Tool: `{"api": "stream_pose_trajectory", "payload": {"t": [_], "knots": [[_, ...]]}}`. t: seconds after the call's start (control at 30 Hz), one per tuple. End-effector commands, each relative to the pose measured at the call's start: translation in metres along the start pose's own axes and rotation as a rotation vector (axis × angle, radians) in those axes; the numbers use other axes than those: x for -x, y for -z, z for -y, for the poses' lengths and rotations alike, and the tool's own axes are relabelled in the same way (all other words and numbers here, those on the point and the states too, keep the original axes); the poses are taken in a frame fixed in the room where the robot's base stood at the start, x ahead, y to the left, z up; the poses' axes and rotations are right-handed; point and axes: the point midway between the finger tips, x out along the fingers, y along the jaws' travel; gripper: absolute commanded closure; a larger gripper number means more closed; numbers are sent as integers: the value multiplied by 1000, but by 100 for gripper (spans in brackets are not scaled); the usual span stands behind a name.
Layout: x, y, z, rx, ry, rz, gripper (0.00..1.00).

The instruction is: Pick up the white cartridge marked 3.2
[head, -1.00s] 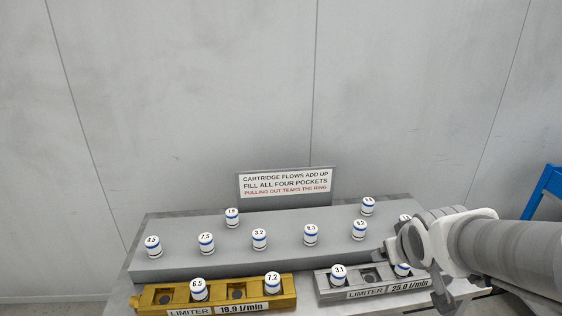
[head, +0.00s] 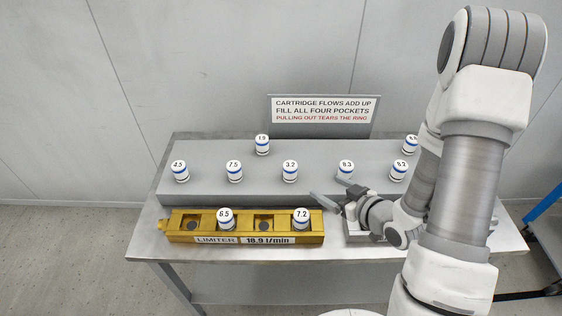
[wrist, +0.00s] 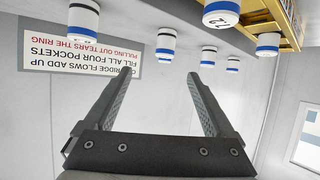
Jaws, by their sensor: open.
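The white cartridge marked 3.2 (head: 290,172), with a blue band, stands upright on the grey raised shelf (head: 215,195) in the head view, between cartridges 7.5 and 8.3. My gripper (head: 325,187) is open and empty, to the right of and in front of it, apart from it. In the wrist view my open fingers (wrist: 164,100) have nothing between them. That view is upside down and shows several cartridges near its top; their labels are mostly unreadable, so I cannot tell surely which is 3.2.
Cartridges 7.5 (head: 234,172) and 8.3 (head: 345,170) flank it; 1.9 (head: 262,145) stands behind. The gold limiter block (head: 184,238) in front holds 6.5 (head: 225,219) and 7.2 (head: 301,219), with two open pockets. My arm mostly hides the silver block. A sign (head: 322,109) stands behind.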

Motion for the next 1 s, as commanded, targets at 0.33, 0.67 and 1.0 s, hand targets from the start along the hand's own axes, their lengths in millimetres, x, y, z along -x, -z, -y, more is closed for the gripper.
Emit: {"api": "stream_pose_trajectory", "payload": {"t": [0.33,0.67,1.0], "knots": [[-6,-7,8,-24,30,-49,11],[-16,-7,7,-24,36,-47,11],[-23,-6,8,-23,33,-47,11]]}}
